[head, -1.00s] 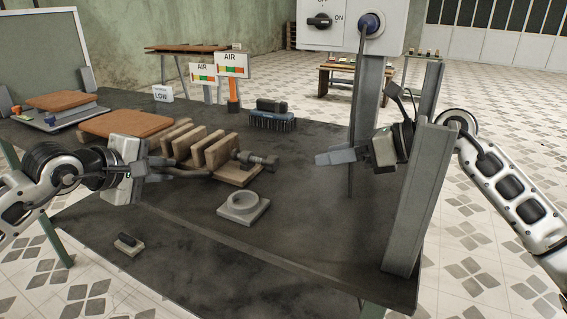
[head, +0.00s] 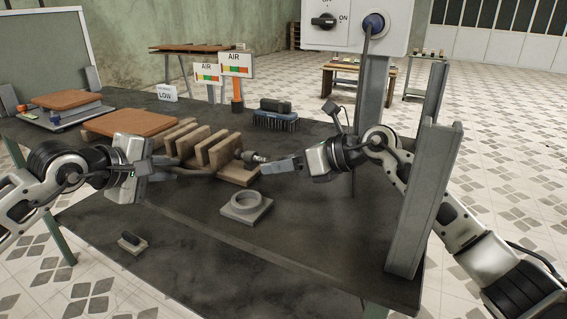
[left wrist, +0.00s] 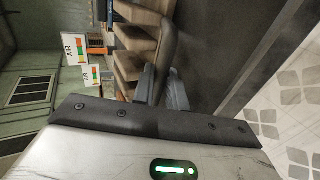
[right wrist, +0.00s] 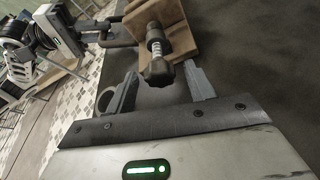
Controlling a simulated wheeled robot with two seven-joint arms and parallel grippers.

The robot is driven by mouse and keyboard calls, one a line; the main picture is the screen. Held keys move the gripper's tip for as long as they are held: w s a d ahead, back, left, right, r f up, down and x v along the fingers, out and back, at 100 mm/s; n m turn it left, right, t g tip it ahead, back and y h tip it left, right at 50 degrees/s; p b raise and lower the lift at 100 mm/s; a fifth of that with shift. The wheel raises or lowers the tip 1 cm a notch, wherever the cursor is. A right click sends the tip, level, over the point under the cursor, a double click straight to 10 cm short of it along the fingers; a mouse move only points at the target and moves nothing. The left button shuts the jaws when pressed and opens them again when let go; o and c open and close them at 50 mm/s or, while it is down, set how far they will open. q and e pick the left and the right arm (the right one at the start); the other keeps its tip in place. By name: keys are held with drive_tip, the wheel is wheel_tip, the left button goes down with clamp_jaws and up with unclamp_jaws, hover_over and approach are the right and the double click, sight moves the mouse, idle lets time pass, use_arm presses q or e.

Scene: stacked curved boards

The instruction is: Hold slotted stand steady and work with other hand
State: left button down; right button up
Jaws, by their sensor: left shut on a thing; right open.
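The slotted stand (head: 222,152), with several upright wooden slats, sits on the dark bench. It also shows in the left wrist view (left wrist: 135,40) and the right wrist view (right wrist: 178,28). My left gripper (head: 170,168) is shut on the stand's dark bar handle (left wrist: 169,48) at its near left side. A dark screw knob (right wrist: 158,73) sticks out of the stand's right end. My right gripper (right wrist: 160,88) is open, its fingers on either side of the knob; contact cannot be told. In the head view the right gripper (head: 282,165) points left towards the screw.
A grey ring block (head: 246,208) lies in front of the stand, and a small dark-topped block (head: 131,242) further left. A bristled brush (head: 276,119) is at the back. A tall grey beam (head: 425,205) stands at right.

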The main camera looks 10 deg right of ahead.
use_arm(q)
drive_tip(key=shift+f, duration=0.1)
use_arm(e)
drive_tip(key=c, duration=1)
drive_tip(key=shift+o, duration=0.2)
drive_tip(key=shift+s+n+t+h, duration=0.1)
drive_tip(key=shift+n+t+h, duration=0.4)
drive_tip(key=shift+n+t, duration=0.5)
drive_tip(key=shift+n+t+h, duration=0.5)
drive_tip(key=shift+n, duration=0.9)
drive_tip(key=shift+a, duration=0.1)
drive_tip(key=o, duration=1)
drive_tip(key=shift+c, duration=0.2)
